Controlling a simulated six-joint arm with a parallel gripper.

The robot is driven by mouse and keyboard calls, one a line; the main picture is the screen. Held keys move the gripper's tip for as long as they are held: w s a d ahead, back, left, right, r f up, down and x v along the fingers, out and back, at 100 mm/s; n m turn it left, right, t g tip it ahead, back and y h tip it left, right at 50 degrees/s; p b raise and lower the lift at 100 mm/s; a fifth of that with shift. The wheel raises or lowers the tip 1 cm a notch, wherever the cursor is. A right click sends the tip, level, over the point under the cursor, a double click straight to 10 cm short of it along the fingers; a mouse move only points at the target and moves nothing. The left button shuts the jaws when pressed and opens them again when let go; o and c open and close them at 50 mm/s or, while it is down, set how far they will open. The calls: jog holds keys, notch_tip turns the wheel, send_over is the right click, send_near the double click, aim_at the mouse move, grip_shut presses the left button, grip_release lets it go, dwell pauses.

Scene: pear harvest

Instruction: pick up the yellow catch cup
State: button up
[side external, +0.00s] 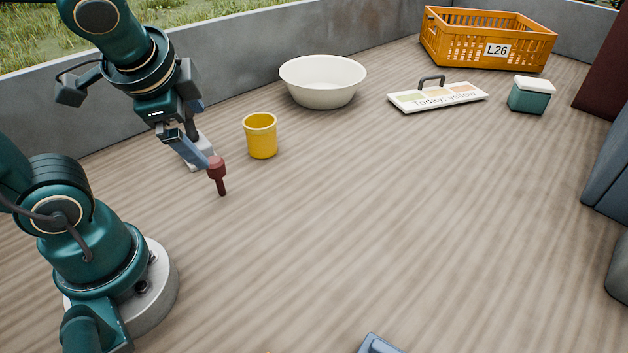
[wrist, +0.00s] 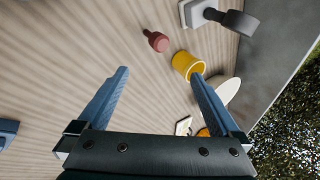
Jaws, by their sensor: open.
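The yellow catch cup (side external: 261,137) stands upright on the wood-grained floor in the side external view, right of my gripper (side external: 202,157). Its open top faces up. In the wrist view the cup (wrist: 184,63) shows just beyond the right fingertip, its lower edge close to that tip in the picture. My gripper (wrist: 159,75) is open, with its two blue fingers wide apart and nothing between them. In the side external view the fingers point down and to the right, and they appear apart from the cup.
A dark red knobbed tool (side external: 217,170) is close to my fingertips; contact is unclear. A grey-white block (side external: 203,147) is partly hidden behind the fingers. A white bowl (side external: 323,82), sign (side external: 437,97), green box (side external: 530,96) and orange crate (side external: 487,40) stand farther back. The middle floor is clear.

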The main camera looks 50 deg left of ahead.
jog(key=w+a+m+g+y, duration=0.1)
jog(key=w+a+m+y, duration=0.2)
jog(key=w+a+m, duration=0.25)
jog(key=m+t+y, duration=0.1)
jog(key=m+y, duration=0.3)
jog(key=m, duration=0.4)
send_over(261, 135)
jog(key=s+d, duration=0.2)
jog(key=d, duration=0.1)
notch_tip(261, 135, down, 5)
jog(key=f, duration=0.1)
jog(key=f+m, duration=0.1)
jog(key=f, duration=0.1)
jog(key=d+f+m, duration=0.1)
jog(key=shift+w+f+m, duration=0.25)
jog(key=shift+f, duration=0.4)
jog(key=shift+a+f, duration=0.2)
jog(key=shift+f, duration=0.05)
jog(key=x, duration=1.1)
jog(key=shift+w+r, duration=0.2)
jog(key=shift+w, duration=0.1)
jog(key=c, duration=1.1)
